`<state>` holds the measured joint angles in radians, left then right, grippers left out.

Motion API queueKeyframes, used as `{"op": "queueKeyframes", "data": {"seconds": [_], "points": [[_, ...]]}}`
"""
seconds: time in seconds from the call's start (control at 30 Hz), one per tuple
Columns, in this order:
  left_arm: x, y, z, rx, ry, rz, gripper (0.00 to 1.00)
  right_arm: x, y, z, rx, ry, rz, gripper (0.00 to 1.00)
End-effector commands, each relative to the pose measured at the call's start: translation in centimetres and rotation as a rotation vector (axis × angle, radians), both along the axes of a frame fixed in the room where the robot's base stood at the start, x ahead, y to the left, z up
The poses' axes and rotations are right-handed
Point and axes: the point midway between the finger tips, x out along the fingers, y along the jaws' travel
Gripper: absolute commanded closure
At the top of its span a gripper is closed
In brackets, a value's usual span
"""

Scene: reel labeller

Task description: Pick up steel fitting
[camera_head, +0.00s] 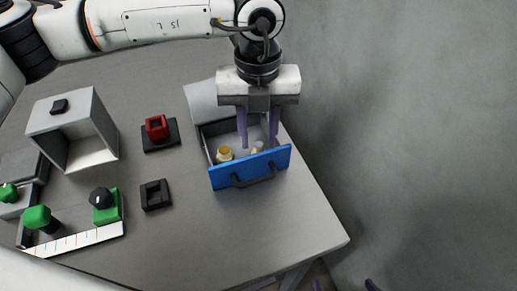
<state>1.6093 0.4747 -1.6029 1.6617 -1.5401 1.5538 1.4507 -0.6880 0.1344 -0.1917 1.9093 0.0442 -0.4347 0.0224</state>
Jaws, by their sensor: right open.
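An open drawer with a blue front (222,178) and a dark handle holds a few small items. A small pale, greyish piece (257,149), perhaps the steel fitting, lies in its right part, partly hidden by a finger; I cannot tell its shape. My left gripper (259,145) points down over the drawer with its two purple fingers apart, the fingertips near this piece. I see nothing clearly held between them. Only the purple fingertips of my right gripper (344,284) show at the bottom edge, spread apart, beyond the table's front right corner.
A yellow-topped item (224,154) sits in the drawer's left part. A red block on a black base (158,137), a black square frame (155,195), a grey open box (74,128) and green-knobbed devices (38,218) stand to the left. The table's front right (270,225) is clear.

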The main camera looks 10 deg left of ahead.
Motion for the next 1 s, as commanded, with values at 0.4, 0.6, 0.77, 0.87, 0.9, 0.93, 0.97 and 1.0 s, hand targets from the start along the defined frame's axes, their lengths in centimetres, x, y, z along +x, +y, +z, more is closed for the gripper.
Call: {"op": "queueKeyframes", "data": {"seconds": [0.4, 0.6, 0.77, 0.87, 0.9, 0.93, 0.97, 1.0], "points": [[0.3, 0.1, -4.1, 0.0, 0.001, -0.002, 0.68, 0.0, -0.1, 0.9, -0.002, 0.001, 0.0, 0.0], [0.2, 0.0, -4.1, -0.001, 0.002, -0.002, 0.78, 0.0, -0.1, 0.9, -0.002, 0.001, 0.0, 0.0], [0.3, 0.0, -4.1, -0.001, 0.002, -0.002, 1.0, 0.0, -0.1, 0.9, -0.002, 0.002, 0.0, 0.0], [0.3, 0.0, -4.1, -0.001, 0.002, -0.002, 1.0, 0.0, -0.1, 0.9, -0.002, 0.002, -0.001, 0.0], [0.3, 0.0, -4.1, -0.001, 0.002, -0.002, 1.0, 0.0, -0.1, 0.9, -0.002, 0.002, -0.001, 0.0], [0.3, 0.0, -4.0, -0.001, 0.001, -0.002, 1.0, 0.0, -0.1, 0.9, -0.002, 0.002, -0.001, 0.0], [0.3, 0.0, -4.0, -0.001, 0.001, -0.002, 1.0, 0.0, -0.1, 0.9, -0.002, 0.002, -0.001, 0.0], [0.3, 0.0, -3.8, -0.002, 0.0, -0.001, 1.0, 0.0, -0.1, 0.8, -0.002, 0.002, -0.001, 0.0]]}}
